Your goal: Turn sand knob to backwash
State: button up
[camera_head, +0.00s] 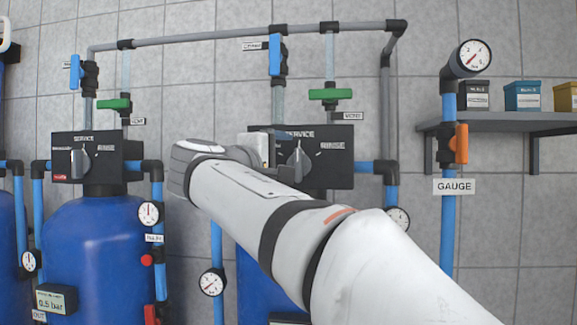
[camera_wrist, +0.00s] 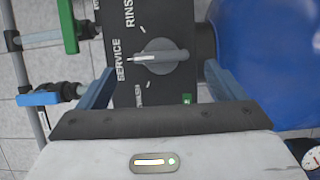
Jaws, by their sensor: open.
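A dark control box (camera_head: 335,160) with a grey knob (camera_head: 297,165) sits above the right blue tank in the head view. In the wrist view the knob (camera_wrist: 160,57) is close ahead, its white pointer line toward the SERVICE label (camera_wrist: 118,60). A RINSE label (camera_wrist: 129,12) and a partly covered third label (camera_wrist: 138,95) are also on the box face. My gripper (camera_wrist: 158,69) is open, its blue-grey fingers on either side of the knob and apart from it; it also shows in the head view (camera_head: 272,150). No readable label shows which box is sand.
A similar box (camera_head: 110,145) with its own knob (camera_head: 77,163) stands above the left blue tank (camera_head: 95,240). Pipes with green (camera_head: 323,94) and blue (camera_head: 275,55) valve handles run close above the right box. A gauge pipe (camera_head: 448,215) and shelf (camera_head: 530,122) stand at right.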

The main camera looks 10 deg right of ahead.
aim_at(298, 166)
jog(key=shift+p+x, duration=0.5)
jog(key=shift+x, duration=2.15)
jog(key=shift+c, duration=0.4)
jog(key=c, duration=0.9)
jog(key=shift+d+f, duration=0.1)
jog(key=shift+d, duration=0.15)
